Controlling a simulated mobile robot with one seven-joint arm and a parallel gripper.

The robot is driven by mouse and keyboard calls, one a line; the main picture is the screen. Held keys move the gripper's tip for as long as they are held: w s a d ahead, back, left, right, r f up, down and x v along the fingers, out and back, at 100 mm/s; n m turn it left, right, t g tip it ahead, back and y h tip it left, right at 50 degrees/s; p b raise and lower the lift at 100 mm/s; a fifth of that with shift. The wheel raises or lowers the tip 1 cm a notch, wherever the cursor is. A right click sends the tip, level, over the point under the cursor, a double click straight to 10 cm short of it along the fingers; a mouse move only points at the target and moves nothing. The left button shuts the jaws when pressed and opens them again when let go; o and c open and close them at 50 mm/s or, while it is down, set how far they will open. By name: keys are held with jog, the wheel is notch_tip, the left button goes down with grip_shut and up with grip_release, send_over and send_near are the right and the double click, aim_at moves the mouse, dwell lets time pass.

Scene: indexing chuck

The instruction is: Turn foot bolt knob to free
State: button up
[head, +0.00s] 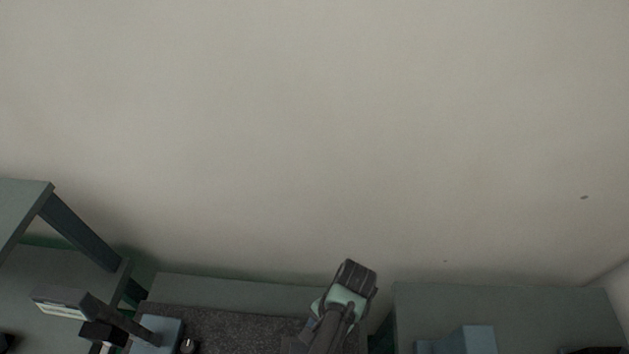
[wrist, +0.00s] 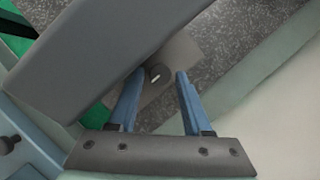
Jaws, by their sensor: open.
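In the wrist view, a small dark round knob (wrist: 155,75) with a pale line on its face sits against a grey plate (wrist: 183,54). I take it for the foot bolt knob, though no label shows. My gripper (wrist: 160,75) is open, its two blue fingers apart. The fingertips appear to either side of the knob in the picture; their distance in depth and any contact cannot be told. A large grey bar (wrist: 120,45) crosses the upper left and hides part of the plate. I cannot make out this knob in the head view.
In the head view a pale wall (head: 320,130) fills most of the picture. Grey-green cabinets (head: 490,300) line the bottom. A device with a dark arm (head: 120,318) and a blue block (head: 160,328) are at lower left. The wrist view shows another dark knob (wrist: 10,140) at left.

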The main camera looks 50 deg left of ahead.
jog(key=shift+s+f, duration=0.1)
jog(key=shift+f, duration=0.1)
grip_shut()
